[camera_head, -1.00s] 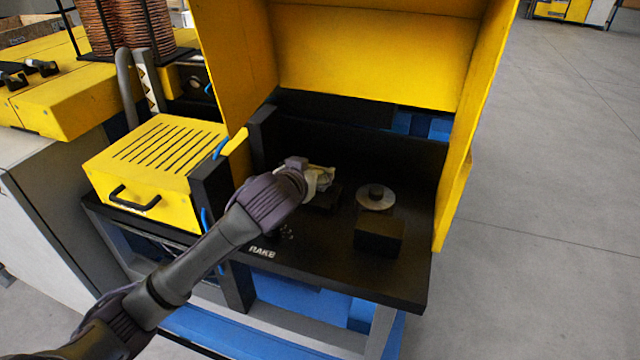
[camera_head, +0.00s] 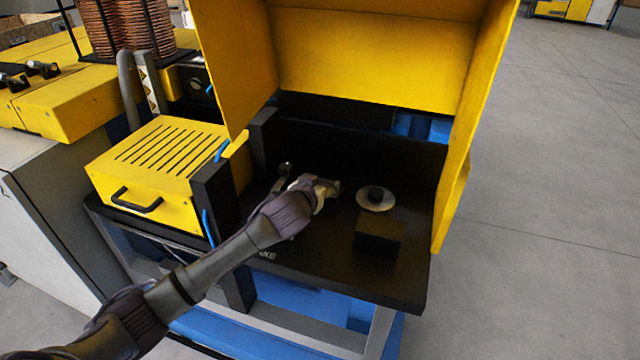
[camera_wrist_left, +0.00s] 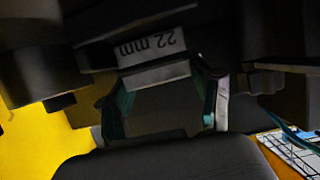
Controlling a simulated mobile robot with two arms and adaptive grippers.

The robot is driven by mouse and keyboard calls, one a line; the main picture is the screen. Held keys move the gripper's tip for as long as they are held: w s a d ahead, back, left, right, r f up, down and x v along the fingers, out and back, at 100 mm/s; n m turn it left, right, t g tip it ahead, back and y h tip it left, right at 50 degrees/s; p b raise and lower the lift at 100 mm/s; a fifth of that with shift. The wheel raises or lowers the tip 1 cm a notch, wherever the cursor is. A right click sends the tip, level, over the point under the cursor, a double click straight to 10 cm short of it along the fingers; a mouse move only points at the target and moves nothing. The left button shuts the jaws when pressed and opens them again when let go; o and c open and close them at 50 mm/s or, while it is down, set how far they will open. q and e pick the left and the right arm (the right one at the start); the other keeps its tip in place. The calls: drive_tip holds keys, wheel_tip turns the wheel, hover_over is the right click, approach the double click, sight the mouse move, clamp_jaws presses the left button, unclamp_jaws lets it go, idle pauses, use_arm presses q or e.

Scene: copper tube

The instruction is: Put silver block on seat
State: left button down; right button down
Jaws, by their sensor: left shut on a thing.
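The silver block (camera_wrist_left: 155,75) shows in the left wrist view, with "22 mm" upside down on its face. My left gripper (camera_wrist_left: 163,97) is shut on it, with a finger on each side. In the head view my left gripper (camera_head: 328,189) is low over the black worktop, left of a round silver disc; the block is hard to tell from the fingers there. I cannot tell for certain which part is the seat; the dark area under the gripper is partly hidden by it. My right gripper is not in view.
The silver disc (camera_head: 376,199) with a black knob lies right of the gripper, behind a black box (camera_head: 379,234). A small metal lever (camera_head: 283,176) stands to the left. Yellow guard walls (camera_head: 370,65) enclose the back and sides. The worktop's front is open.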

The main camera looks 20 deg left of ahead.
use_arm(q)
drive_tip(key=shift+r, duration=0.1)
drive_tip(key=c, duration=0.6)
unclamp_jaws()
drive_tip(key=shift+f, duration=0.2)
drive_tip(key=shift+c, duration=0.2)
drive_tip(key=o, duration=0.4)
drive_tip(key=shift+r, duration=0.2)
drive_tip(key=shift+s, duration=0.3)
drive_tip(key=b+v, duration=0.1)
drive_tip(key=v, duration=1)
drive_tip(key=shift+s+r, duration=0.2)
drive_tip(key=shift+s, duration=0.05)
drive_tip(key=shift+f, duration=0.1)
